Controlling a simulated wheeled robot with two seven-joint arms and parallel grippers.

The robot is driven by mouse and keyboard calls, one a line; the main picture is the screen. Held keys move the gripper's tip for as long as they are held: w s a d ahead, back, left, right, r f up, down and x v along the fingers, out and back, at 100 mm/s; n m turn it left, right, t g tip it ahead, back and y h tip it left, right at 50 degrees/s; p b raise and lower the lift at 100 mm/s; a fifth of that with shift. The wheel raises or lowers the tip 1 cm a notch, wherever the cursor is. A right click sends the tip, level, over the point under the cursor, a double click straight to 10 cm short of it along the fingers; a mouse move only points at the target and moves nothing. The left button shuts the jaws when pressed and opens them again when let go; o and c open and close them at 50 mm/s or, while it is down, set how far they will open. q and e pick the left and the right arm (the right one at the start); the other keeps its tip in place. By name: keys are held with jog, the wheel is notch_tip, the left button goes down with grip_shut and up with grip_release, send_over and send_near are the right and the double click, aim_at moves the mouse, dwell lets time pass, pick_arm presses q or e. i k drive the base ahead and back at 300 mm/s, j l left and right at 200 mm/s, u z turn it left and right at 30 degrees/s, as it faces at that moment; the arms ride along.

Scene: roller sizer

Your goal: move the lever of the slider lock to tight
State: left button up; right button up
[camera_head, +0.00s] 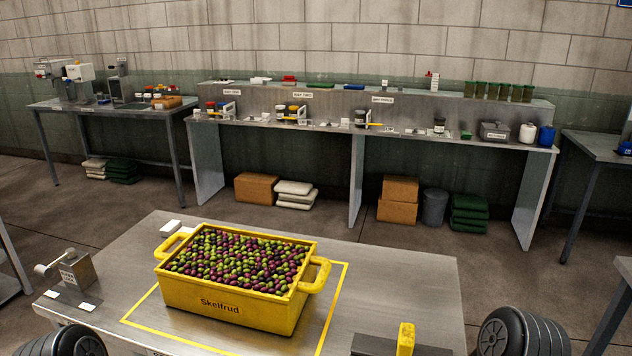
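A grey metal block (78,268) with a small label stands at the left end of the near steel table (400,285). A lever (52,266) with a pale round end sticks out from the block to the left. Two small white labels lie in front of the block, too small to read. A yellow upright handle (405,340) rises from a dark bar (375,345) at the table's front edge, cut off by the picture's bottom. I cannot tell for sure which of these is the slider lock. Neither of my grippers shows.
A yellow crate (215,303) full of green and purple olives stands inside a yellow outline on the near table. A small white object (170,227) lies behind it. Dark ribbed round parts, probably of my arms, show at both lower corners. A long steel bench (205,165) stands behind.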

aim_at(46, 271)
jog(key=u, duration=1.4)
jog(key=i+j+z, duration=0.15)
jog(key=z, duration=0.2)
jog(key=i+j+z, duration=0.15)
jog(key=z, duration=0.2)
jog(key=i+j+z, duration=0.1)
jog(key=j+z, duration=0.25)
jog(key=i+j, duration=0.15)
jog(key=j, duration=0.35)
jog(key=i+j+z, duration=0.1)
jog(key=j, duration=0.4)
jog(key=i+j, duration=0.15)
jog(key=j, duration=0.35)
jog(key=i+j+z, duration=0.1)
jog(key=j, duration=0.4)
jog(key=i+j, duration=0.15)
jog(key=j, duration=0.35)
jog(key=l, duration=0.25)
jog(key=i+z, duration=0.05)
